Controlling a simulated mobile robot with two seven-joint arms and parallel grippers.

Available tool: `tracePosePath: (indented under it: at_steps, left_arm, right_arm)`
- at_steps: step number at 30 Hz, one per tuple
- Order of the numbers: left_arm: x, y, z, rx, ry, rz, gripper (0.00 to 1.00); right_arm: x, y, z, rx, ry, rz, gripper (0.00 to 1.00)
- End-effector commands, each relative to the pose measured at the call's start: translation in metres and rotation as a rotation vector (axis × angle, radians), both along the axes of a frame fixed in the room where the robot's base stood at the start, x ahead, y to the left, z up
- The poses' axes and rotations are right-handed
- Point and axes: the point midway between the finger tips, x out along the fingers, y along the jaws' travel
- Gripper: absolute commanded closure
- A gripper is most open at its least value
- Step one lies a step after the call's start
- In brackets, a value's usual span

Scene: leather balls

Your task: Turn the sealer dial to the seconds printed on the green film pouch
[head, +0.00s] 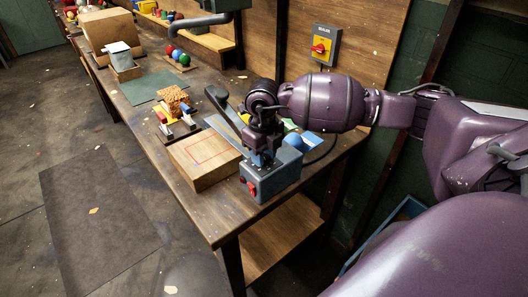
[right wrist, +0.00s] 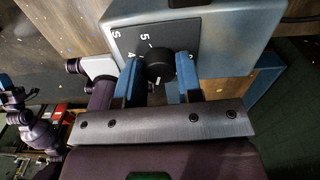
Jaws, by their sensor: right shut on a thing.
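The sealer (head: 272,178) is a blue-grey box with a red switch at the bench's near right corner. Its black dial (right wrist: 160,65) sits on a dark plate where a white 5 and an S show; other marks are partly covered. A white mark on the dial points toward the bottom of the right wrist view. My right gripper (right wrist: 159,82) is shut on the dial, one blue finger on each side. In the head view the right gripper (head: 262,156) is over the sealer and hides the dial. A green pouch (head: 289,125) lies behind my arm, partly hidden; its print is unreadable.
A blue pouch (head: 308,141) and a blue ball (head: 293,140) are close behind the sealer. A wooden block (head: 203,160) stands to its left. A green mat (head: 153,87) lies farther along the bench.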

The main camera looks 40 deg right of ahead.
Motion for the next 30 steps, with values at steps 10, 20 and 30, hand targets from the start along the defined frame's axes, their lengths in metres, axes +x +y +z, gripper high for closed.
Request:
tracePosePath:
  at_steps: [10,20,30]
  left_arm:
    - [0.002,0.000,0.015,0.000,-0.010,0.000,1.00]
    - [0.000,0.001,0.023,0.000,-0.010,0.002,1.00]
    - [0.001,0.001,0.027,-0.001,-0.011,0.003,1.00]
  right_arm:
    - [0.001,0.000,0.003,0.001,-0.003,-0.324,0.91]
    - [0.001,0.000,0.003,0.001,-0.004,-0.570,0.91]
    - [0.001,0.000,0.002,0.001,-0.004,-0.692,0.91]
